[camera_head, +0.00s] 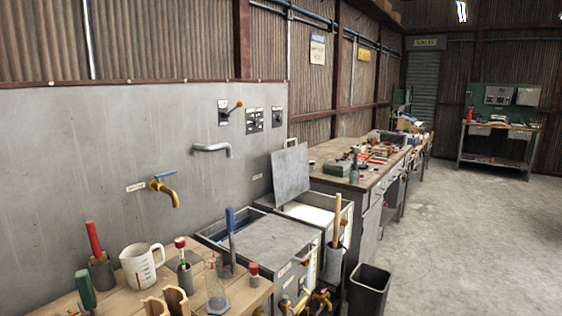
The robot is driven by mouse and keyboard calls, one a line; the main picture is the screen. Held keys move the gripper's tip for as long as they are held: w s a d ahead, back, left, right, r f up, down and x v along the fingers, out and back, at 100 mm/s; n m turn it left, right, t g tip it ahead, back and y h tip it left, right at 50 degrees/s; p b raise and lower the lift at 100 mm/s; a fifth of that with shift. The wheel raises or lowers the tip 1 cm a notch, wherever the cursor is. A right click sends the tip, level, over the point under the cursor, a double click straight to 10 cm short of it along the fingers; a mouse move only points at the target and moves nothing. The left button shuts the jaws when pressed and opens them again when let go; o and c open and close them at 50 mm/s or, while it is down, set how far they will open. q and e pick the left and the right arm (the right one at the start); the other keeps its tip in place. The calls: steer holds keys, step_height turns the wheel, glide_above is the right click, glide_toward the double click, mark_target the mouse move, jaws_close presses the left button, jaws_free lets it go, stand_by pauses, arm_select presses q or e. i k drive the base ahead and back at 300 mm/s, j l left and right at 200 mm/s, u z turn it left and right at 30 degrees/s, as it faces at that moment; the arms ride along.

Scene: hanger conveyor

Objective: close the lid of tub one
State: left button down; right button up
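Two grey metal tubs stand side by side against the grey panel. The nearer tub (303,274) has a flat grey top over its right part and an open gap at its left, where something blue shows inside. The farther tub (327,238) is open, with a pale inside. Small labels on the tub fronts are too small to read, so I cannot tell which is tub one. Neither of my grippers is in view.
A wooden bench (195,302) in front holds a white measuring jug (141,266), a glass cylinder (215,284) and several tools. Brass taps (320,300) jut from the nearer tub's front. A black bin (369,290) stands on the floor. Open floor lies to the right.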

mark_target(289, 166)
steer(key=i+l, duration=0.6)
steer(key=i, duration=0.15)
steer(key=i+l, duration=0.6)
steer(key=i, duration=0.15)
steer(key=i+l+u, duration=0.1)
steer(key=i+l, duration=0.5)
steer(key=i, duration=0.15)
